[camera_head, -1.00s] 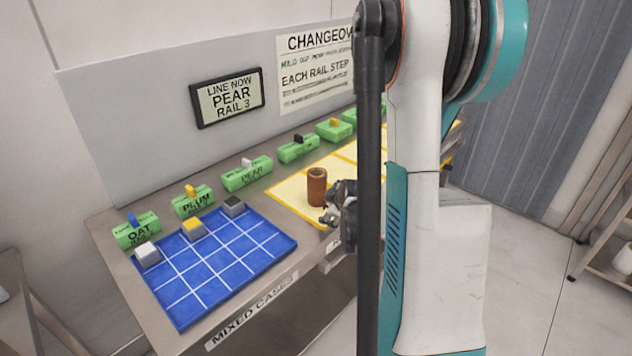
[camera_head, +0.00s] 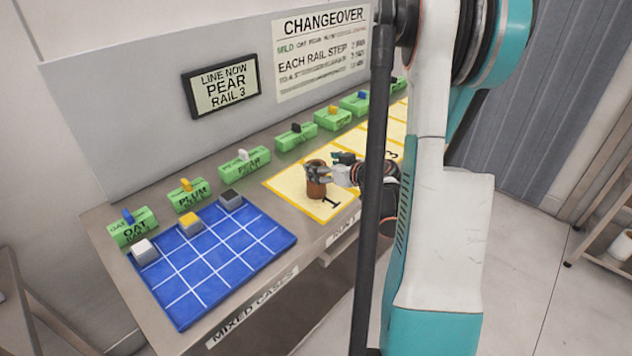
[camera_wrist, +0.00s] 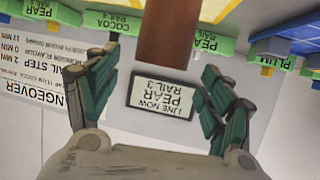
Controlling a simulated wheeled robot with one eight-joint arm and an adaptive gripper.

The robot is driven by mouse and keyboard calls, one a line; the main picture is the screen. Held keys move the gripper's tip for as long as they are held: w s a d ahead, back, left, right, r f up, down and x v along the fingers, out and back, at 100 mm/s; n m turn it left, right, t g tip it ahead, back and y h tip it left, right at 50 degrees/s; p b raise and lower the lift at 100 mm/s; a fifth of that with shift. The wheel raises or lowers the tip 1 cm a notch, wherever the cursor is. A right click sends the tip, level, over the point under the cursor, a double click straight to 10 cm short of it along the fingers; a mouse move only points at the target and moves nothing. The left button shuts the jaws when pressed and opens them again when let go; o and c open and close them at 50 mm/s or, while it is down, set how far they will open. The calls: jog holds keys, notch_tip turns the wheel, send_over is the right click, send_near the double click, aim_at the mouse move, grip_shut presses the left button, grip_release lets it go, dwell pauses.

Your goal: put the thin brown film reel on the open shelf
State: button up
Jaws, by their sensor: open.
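The brown film reel (camera_head: 316,182) stands upright on the cream mat with yellow lines (camera_head: 283,184), in the compartment marked 1. My gripper (camera_head: 327,173) is at the reel's right side in the head view, with its fingers level with the upper half. In the wrist view, which is upside down, the reel (camera_wrist: 168,35) shows as a brown column between my two spread green-padded fingers (camera_wrist: 162,65). Gaps show on both sides, so the fingers appear not to touch it. A rack (camera_head: 602,205) stands at the right edge; I cannot tell whether it is the open shelf.
Green labelled blocks (camera_head: 245,163) with coloured knobs line the back of the bench. A blue gridded tray (camera_head: 215,270) with a few small cases is at left. A panel with a line display (camera_head: 222,92) stands behind. Floor (camera_head: 530,270) at right is clear.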

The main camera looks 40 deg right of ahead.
jog(key=b+x, duration=0.2)
jog(key=x, duration=0.6)
jog(key=shift+w+f, duration=0.1)
jog(key=shift+f, duration=0.1)
jog(key=shift+c, duration=0.3)
jog(key=c, duration=1.3)
